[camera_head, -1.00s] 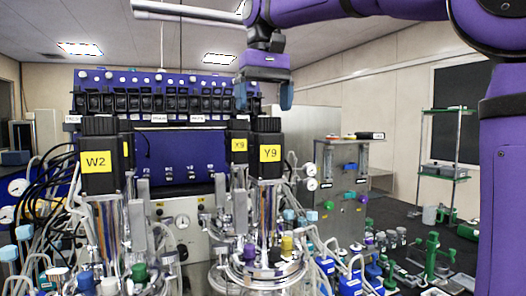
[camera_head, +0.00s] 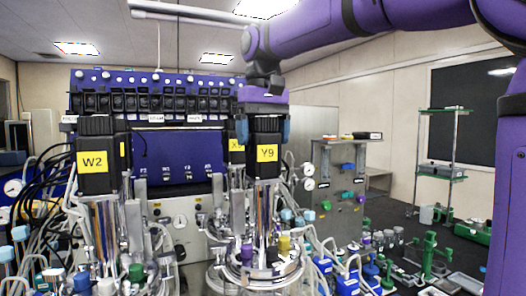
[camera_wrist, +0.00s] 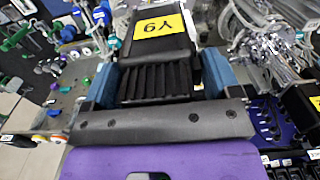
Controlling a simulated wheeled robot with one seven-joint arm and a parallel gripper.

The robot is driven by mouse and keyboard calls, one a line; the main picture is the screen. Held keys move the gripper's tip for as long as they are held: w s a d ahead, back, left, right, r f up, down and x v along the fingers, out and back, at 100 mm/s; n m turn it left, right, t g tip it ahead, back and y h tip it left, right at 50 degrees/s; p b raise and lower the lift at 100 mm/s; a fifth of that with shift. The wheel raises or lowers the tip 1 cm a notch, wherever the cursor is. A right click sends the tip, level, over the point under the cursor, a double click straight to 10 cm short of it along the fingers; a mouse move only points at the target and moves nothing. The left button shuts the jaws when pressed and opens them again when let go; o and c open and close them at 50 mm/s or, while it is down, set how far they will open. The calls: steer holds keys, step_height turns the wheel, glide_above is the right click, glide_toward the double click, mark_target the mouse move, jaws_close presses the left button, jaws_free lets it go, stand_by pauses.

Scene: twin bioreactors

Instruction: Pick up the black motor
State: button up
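Three black motors with yellow labels show in the head view: W2 (camera_head: 93,182) at left, Y9 (camera_head: 265,171) right of the middle, and a third (camera_head: 235,158) partly hidden behind Y9. Y9 sits upright on top of a steel bioreactor (camera_head: 262,271). My gripper (camera_head: 263,132) is directly above Y9, pointing down, with its blue fingers on either side of the motor's top. In the wrist view, the ribbed top of Y9 (camera_wrist: 157,82) lies between the fingers (camera_wrist: 159,84). The fingers look spread; any contact is hard to make out.
The W2 bioreactor stands at left among hoses and cables. A purple rack panel (camera_head: 180,158) stands close behind. A grey valve panel (camera_head: 340,188) is to the right, and a shelf stand (camera_head: 443,168) is farther right.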

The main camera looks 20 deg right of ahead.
steer(key=c, duration=1.4)
steer(key=shift+o, duration=0.2)
steer(key=shift+r, duration=0.1)
